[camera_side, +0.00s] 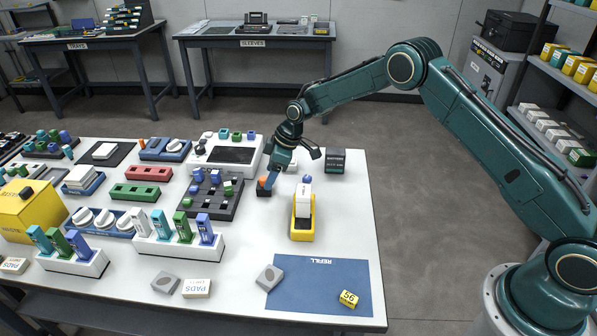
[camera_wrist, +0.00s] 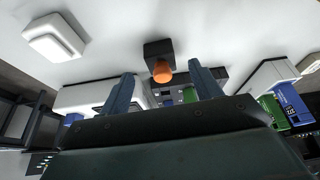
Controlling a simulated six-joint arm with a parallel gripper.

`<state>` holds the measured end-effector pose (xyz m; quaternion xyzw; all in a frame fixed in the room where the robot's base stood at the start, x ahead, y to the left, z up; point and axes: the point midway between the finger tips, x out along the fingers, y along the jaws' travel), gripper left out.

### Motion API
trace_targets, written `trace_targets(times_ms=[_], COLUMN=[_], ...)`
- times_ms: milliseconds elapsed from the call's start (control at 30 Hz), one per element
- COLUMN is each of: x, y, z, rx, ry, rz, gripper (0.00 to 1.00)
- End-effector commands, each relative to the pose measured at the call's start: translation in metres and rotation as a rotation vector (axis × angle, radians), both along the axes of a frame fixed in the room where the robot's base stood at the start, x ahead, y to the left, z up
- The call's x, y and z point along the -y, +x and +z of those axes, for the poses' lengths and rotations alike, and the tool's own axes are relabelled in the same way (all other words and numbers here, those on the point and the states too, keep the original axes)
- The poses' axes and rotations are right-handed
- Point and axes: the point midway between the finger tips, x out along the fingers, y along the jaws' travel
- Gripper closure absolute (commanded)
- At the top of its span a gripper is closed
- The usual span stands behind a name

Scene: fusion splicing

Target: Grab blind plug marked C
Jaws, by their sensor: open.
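My gripper (camera_side: 270,178) is low over the table's right half, pointing down beside a small black block (camera_side: 263,191) with an orange knob. In the wrist view its two blue-grey fingers (camera_wrist: 162,86) stand apart with nothing held between them. The black block (camera_wrist: 158,50) and orange knob (camera_wrist: 162,72) show beyond the gap. No letter C can be read in either view. Small blue and green plugs stand in a dark panel (camera_side: 225,210) left of the gripper. I cannot tell which piece is the plug marked C.
A yellow stand with a white block (camera_side: 303,208) is just right of the gripper. A white device with a dark top (camera_side: 232,155) is behind left. White racks (camera_side: 180,247) hold teal, green and blue pieces. The blue REFILL mat (camera_side: 320,285) is mostly bare, with a yellow 56 tag (camera_side: 348,298).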

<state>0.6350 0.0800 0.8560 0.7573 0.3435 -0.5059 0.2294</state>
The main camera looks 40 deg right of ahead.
Motion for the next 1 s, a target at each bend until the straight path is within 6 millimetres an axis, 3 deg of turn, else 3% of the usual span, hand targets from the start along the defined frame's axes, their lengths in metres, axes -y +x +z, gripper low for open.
trace_targets(times_ms=[433,1000], x=[-0.015,-0.016], y=[0.011,0.012], z=[-0.039,-0.042], rx=[-0.001,0.0], ry=[-0.001,0.0], rz=[0.0,0.0], gripper=[0.36,0.36])
